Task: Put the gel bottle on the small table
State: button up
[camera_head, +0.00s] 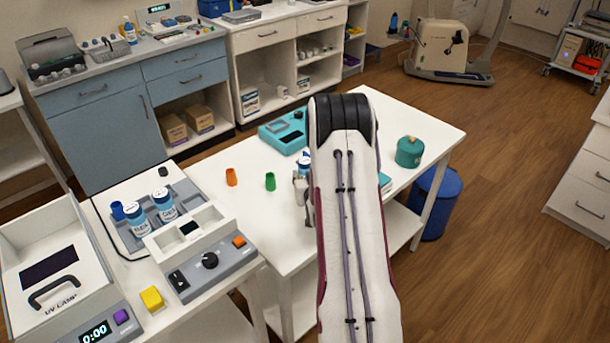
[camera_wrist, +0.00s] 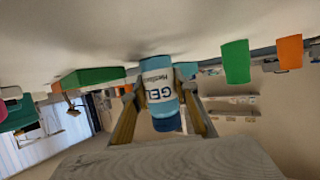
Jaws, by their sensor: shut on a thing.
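The gel bottle (camera_wrist: 160,88), blue and white with a "GEL" label, is between the fingers of my gripper (camera_wrist: 158,85) in the wrist view. That view is upside down, so the bottle looks inverted. My gripper is shut on it. In the head view my gripper (camera_head: 301,188) is over the white small table (camera_head: 235,205), left of my arm, and only a bit of the bottle (camera_head: 304,165) shows. The bottle's base is close to the tabletop; I cannot tell whether it touches. My arm hides part of the table.
On the small table are an orange cup (camera_head: 231,177), a green cup (camera_head: 270,181), a teal device (camera_head: 287,132) and a green lidded pot (camera_head: 409,152). A blue bin (camera_head: 437,203) stands at right.

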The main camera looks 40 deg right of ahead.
aim_at(304, 163)
jog(key=shift+r, duration=0.2)
jog(key=shift+r, duration=4.8)
jog(key=shift+s+a+f, duration=0.35)
jog(key=shift+a+f, duration=0.15)
jog(key=shift+f, duration=0.1)
jog(key=w+a+r+n+y, duration=0.1)
jog(key=a+r+n+y, duration=0.1)
jog(key=a, duration=0.9)
jog(key=w+a+r+n+t+y, duration=0.1)
jog(key=a+r, duration=0.4)
jog(key=a, duration=0.6)
jog(key=w+a+r+n+t+y, duration=0.1)
jog(key=a+r+n+y, duration=0.2)
jog(key=a, duration=0.8)
jog(key=shift+a+r+y, duration=0.25)
jog(key=shift+r+y, duration=0.1)
jog(key=shift+y, duration=0.25)
